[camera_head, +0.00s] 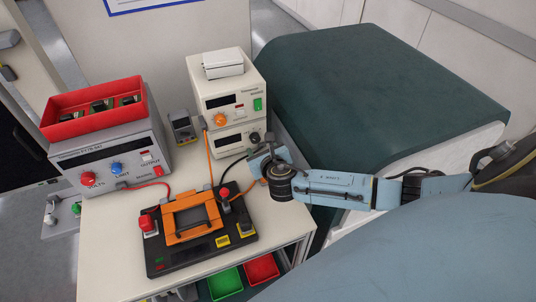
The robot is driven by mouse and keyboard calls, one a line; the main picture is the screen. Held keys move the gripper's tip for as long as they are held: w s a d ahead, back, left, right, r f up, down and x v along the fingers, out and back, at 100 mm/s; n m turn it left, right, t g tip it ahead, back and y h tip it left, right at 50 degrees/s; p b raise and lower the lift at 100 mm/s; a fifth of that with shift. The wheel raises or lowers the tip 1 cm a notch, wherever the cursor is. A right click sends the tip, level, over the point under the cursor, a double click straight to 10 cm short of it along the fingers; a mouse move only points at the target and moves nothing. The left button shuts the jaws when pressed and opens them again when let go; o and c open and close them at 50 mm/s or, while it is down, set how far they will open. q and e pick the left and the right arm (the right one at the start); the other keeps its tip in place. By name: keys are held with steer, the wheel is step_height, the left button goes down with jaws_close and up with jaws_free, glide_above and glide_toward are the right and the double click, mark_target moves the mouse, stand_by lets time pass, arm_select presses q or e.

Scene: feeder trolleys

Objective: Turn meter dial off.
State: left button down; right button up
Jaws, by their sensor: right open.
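A small dark handheld meter (183,127) stands on the white trolley top, left of two stacked white instruments. Its dial is too small to read. The upper instrument (225,103) has an orange knob (219,120), a dark display and a green switch. The lower instrument (231,139) has a dark knob (254,137) at its right. My right gripper (262,152) is open, just in front of the lower instrument's right side. It looks empty, and I cannot tell whether it touches the dark knob. My left gripper is out of view.
A grey power supply (110,152) with a red bin (93,107) on top stands at left. A black fixture (200,247) with an orange frame (192,221) is in front. Red, orange and black cables cross the top. A green-topped block (375,90) stands at right.

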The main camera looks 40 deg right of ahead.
steer(key=v, duration=0.7)
steer(key=shift+s+a+r, duration=0.15)
steer(key=shift+s, duration=0.1)
